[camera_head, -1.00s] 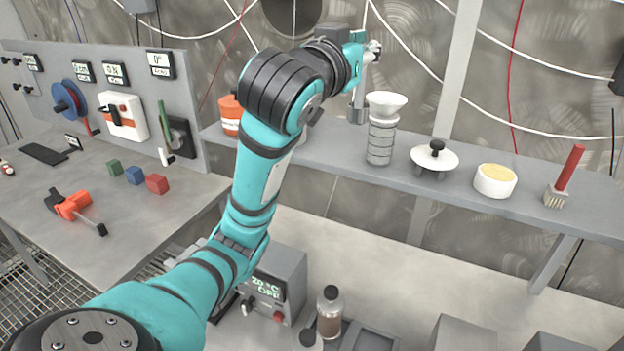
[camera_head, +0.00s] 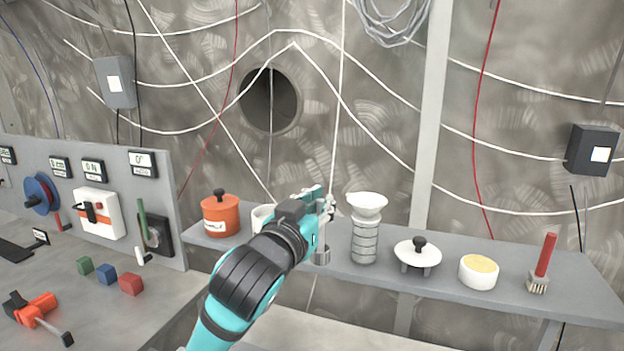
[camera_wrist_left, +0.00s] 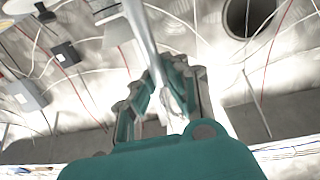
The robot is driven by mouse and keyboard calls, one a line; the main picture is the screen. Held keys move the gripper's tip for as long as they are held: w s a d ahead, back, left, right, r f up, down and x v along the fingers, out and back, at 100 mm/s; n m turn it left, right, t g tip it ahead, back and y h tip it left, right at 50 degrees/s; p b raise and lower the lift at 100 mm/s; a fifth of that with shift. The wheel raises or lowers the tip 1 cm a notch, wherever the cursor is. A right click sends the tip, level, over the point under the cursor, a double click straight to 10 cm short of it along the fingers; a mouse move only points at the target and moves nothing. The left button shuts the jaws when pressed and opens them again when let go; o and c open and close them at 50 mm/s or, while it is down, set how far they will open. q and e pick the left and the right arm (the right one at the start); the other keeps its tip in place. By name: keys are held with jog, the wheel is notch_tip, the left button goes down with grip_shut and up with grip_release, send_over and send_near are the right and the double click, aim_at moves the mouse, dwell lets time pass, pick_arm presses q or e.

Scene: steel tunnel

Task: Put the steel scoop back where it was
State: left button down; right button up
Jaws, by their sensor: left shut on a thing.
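My left gripper (camera_head: 326,207) is above the grey shelf (camera_head: 450,262), just left of the white funnel (camera_head: 367,203) on its ribbed clear stand. It is shut on the steel scoop. A small steel end of the scoop (camera_head: 322,256) shows below the gripper at shelf height; I cannot tell whether it touches the shelf. In the left wrist view the scoop's long steel handle (camera_wrist_left: 143,35) runs up from between the fingers (camera_wrist_left: 174,90). My arm hides part of the shelf. My right gripper is not in view.
On the shelf stand an orange lidded pot (camera_head: 221,217), a white cup (camera_head: 263,217) partly behind my arm, a white lid with black knob (camera_head: 417,257), a white bowl (camera_head: 478,274) and a red-handled brush (camera_head: 541,266). A bench with coloured blocks (camera_head: 107,275) is at left.

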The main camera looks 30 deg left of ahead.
pick_arm(q)
jog(key=w+a+f+p, duration=0.2)
jog(key=w+a+f, duration=0.2)
jog(key=w+a, duration=0.3)
jog(key=shift+w+f, duration=0.35)
jog(key=shift+w, duration=0.45)
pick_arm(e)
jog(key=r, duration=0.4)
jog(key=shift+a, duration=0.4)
pick_arm(q)
jog(key=shift+a+f, duration=0.1)
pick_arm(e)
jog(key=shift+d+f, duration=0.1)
pick_arm(q)
jog(key=c, duration=1.9)
grip_release()
jog(key=shift+f, duration=0.1)
jog(key=o, duration=0.5)
jog(key=shift+c, duration=0.2)
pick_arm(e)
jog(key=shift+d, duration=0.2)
